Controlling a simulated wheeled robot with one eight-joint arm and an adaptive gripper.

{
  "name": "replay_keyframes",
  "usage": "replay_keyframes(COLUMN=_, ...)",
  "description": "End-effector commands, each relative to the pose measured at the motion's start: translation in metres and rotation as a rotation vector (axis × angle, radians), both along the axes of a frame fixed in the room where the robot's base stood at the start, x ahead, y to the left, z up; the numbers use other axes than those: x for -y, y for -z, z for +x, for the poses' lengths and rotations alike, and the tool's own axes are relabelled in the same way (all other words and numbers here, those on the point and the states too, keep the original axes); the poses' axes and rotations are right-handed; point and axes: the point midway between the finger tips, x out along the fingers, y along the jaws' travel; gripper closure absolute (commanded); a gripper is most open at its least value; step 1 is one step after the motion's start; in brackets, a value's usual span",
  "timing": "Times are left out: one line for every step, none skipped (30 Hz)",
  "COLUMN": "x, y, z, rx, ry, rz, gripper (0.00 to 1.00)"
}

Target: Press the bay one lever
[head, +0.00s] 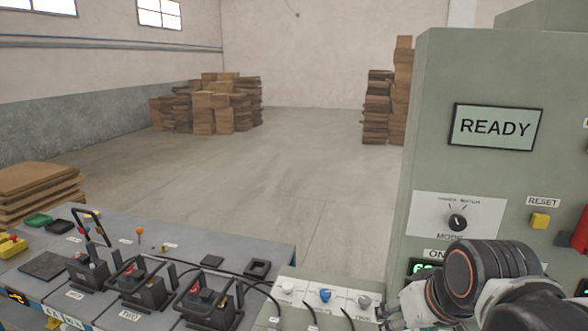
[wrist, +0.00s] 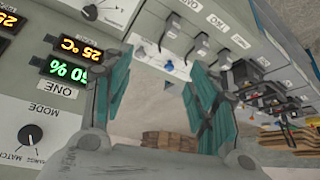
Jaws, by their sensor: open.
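Several black battery holders stand in a row on the grey bench at the left of the head view. The leftmost holder (head: 88,272), whose label is too small to read, has a tall black lever hoop (head: 91,226) standing upright. The holder labelled TWO (head: 150,293) and the one to its right (head: 208,305) have black hoops that sit lower. My gripper (wrist: 160,70) is open and empty in the wrist view, its teal fingers apart. In the head view my wrist covers the lower right, and the fingertips are hidden. No finger visibly touches a lever.
A grey-green cabinet (head: 430,130) at the right has a READY screen (head: 495,126), a mode knob (head: 457,222) and a yellow reset button (head: 540,220). A panel with white, blue and grey knobs (head: 325,295) lies between bench and cabinet. Cardboard stacks (head: 215,105) stand far back on open floor.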

Motion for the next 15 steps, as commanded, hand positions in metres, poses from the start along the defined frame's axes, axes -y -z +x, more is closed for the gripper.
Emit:
replay_keyframes(x=0.001, y=0.02, z=-0.013, rx=0.017, ry=0.016, rz=-0.001, gripper=0.46)
replay_keyframes(x=0.002, y=0.026, z=-0.018, rx=0.026, ry=0.025, rz=-0.001, gripper=0.46)
replay_keyframes(x=0.003, y=0.033, z=-0.024, rx=0.039, ry=0.037, rz=-0.003, gripper=0.46)
replay_keyframes(x=0.004, y=0.039, z=-0.029, rx=0.047, ry=0.046, rz=-0.003, gripper=0.46)
replay_keyframes(x=0.005, y=0.043, z=-0.033, rx=0.054, ry=0.053, rz=-0.002, gripper=0.46)
replay_keyframes(x=0.005, y=0.048, z=-0.037, rx=0.063, ry=0.061, rz=-0.002, gripper=0.46)
replay_keyframes(x=0.006, y=0.052, z=-0.039, rx=0.069, ry=0.066, rz=-0.002, gripper=0.46)
replay_keyframes(x=0.006, y=0.054, z=-0.041, rx=0.073, ry=0.07, rz=-0.002, gripper=0.46)
replay_keyframes(x=0.007, y=0.057, z=-0.043, rx=0.078, ry=0.075, rz=-0.002, gripper=0.46)
replay_keyframes(x=0.007, y=0.058, z=-0.045, rx=0.08, ry=0.077, rz=-0.001, gripper=0.46)
replay_keyframes(x=0.007, y=0.059, z=-0.045, rx=0.082, ry=0.079, rz=-0.002, gripper=0.46)
replay_keyframes(x=0.007, y=0.06, z=-0.046, rx=0.084, ry=0.081, rz=-0.001, gripper=0.46)
replay_keyframes(x=0.007, y=0.06, z=-0.046, rx=0.085, ry=0.082, rz=-0.002, gripper=0.46)
replay_keyframes(x=0.007, y=0.059, z=-0.046, rx=0.085, ry=0.082, rz=-0.002, gripper=0.46)
replay_keyframes(x=0.007, y=0.059, z=-0.046, rx=0.086, ry=0.082, rz=-0.001, gripper=0.46)
